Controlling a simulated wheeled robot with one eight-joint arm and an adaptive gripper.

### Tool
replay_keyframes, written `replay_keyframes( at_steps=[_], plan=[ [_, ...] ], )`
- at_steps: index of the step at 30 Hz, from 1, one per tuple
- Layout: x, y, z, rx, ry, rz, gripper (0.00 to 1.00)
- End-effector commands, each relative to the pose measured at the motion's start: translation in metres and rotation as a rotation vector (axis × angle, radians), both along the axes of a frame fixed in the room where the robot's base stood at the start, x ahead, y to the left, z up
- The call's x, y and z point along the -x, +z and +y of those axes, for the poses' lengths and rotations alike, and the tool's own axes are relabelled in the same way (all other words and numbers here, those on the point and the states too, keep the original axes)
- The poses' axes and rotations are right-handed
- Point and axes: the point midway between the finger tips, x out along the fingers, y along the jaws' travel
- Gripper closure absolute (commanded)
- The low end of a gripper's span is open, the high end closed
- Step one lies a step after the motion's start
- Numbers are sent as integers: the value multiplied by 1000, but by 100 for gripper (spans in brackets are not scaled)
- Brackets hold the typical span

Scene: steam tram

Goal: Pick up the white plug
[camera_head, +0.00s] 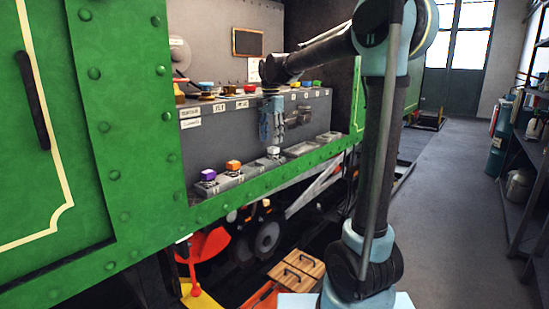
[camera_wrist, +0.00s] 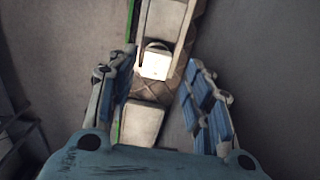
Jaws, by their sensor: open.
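The white plug (camera_head: 273,151) sits on a grey block on the low ledge of the green steam tram. In the wrist view the white plug (camera_wrist: 155,66) shows as a bright white square with a rounded loop at its far side. My gripper (camera_head: 270,141) points down just above the plug. In the wrist view its blue-padded fingers (camera_wrist: 160,62) are spread apart, with the plug in the gap between them. I see no contact between the fingers and the plug.
A purple plug (camera_head: 208,175) and an orange plug (camera_head: 233,166) stand on the same ledge to the left. Flat grey trays (camera_head: 302,149) lie to the right. Several coloured knobs line the shelf above. The tram's green side edge (camera_head: 270,180) runs in front.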

Motion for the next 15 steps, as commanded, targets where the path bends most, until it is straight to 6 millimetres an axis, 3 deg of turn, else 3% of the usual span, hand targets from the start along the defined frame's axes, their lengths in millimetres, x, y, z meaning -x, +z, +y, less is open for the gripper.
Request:
replay_keyframes(
  at_steps=[8, 15],
  plan=[
    [-1, -17, -3, 0, -1, 0, 53],
    [-5, -49, -8, 0, 1, 0, 53]
  ],
)
